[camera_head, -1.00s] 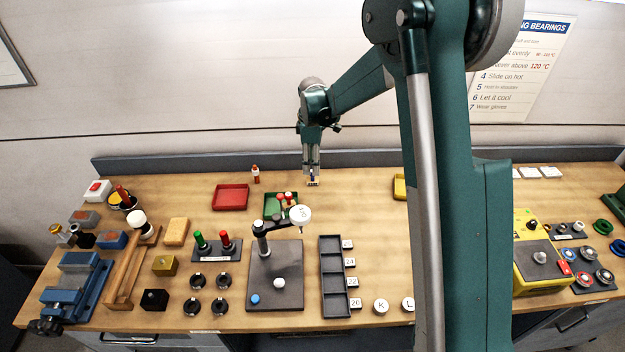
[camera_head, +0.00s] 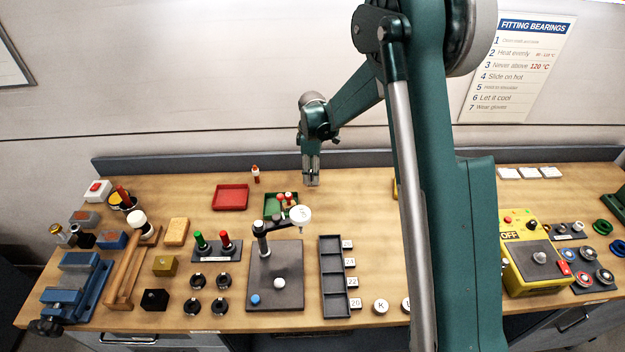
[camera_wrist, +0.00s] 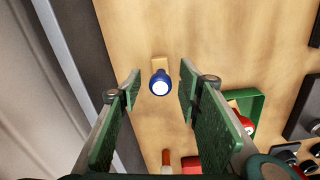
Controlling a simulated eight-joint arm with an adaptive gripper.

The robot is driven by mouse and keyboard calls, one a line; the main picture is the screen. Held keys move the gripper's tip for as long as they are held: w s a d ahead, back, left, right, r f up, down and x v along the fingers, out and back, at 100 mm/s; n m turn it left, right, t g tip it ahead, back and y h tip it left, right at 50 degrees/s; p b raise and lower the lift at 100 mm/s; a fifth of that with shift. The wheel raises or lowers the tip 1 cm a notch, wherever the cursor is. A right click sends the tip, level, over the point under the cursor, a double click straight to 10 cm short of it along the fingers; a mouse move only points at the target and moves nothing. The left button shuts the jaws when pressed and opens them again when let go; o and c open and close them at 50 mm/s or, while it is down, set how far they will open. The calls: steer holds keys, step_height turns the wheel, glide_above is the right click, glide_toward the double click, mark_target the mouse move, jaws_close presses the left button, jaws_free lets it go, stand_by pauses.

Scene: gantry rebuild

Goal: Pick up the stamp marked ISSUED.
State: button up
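A green tray (camera_head: 267,214) with red-topped pieces lies front-left of my gripper, with a white-headed stand (camera_head: 300,216) close by. The back ledge (camera_head: 215,160) runs behind.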

steer(key=shift+f, duration=1.5)
steer(key=c, duration=1)
